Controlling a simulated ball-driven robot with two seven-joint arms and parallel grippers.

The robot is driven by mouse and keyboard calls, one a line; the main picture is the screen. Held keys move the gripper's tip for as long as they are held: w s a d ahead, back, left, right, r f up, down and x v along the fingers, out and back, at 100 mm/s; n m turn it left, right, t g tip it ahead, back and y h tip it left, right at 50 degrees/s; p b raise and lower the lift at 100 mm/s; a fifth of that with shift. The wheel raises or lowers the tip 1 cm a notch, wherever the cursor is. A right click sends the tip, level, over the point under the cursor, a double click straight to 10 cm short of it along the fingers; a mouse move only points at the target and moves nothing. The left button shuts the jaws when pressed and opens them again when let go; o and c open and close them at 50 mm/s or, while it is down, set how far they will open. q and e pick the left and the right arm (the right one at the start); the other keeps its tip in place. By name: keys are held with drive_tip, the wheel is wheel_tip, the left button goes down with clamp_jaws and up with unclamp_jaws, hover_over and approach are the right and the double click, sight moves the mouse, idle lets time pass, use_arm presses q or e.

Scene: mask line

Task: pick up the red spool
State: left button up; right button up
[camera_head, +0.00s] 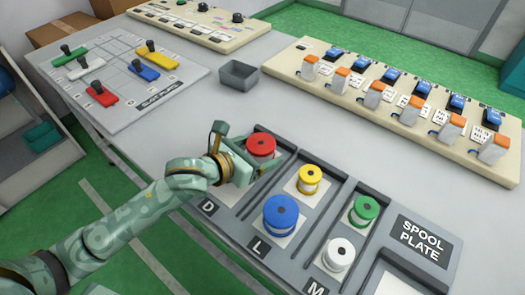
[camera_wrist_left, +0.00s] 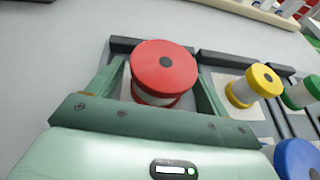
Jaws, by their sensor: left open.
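The red spool (camera_head: 261,146) stands upright in the compartment marked D of the grey spool plate (camera_head: 421,240). My left gripper (camera_head: 247,148) is at it, coming in from the left. In the left wrist view the red spool (camera_wrist_left: 163,70) sits between the two green fingers of my left gripper (camera_wrist_left: 160,88), which are spread open on either side of it. Small gaps seem to show beside the spool; contact cannot be told. My right gripper is not in view.
A yellow spool (camera_head: 309,179), a blue spool (camera_head: 281,215), a green spool (camera_head: 364,209) and a white spool (camera_head: 338,254) stand close by on the plate, with raised dividers between columns. A small grey bin (camera_head: 239,75) stands behind. The table between bin and plate is clear.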

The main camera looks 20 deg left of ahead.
use_arm(q)
drive_tip(key=shift+w+d+f, duration=0.2)
drive_tip(key=shift+w, duration=0.2)
drive_tip(key=shift+r, duration=0.1)
drive_tip(key=c, duration=1.1)
drive_tip(key=shift+c, duration=0.2)
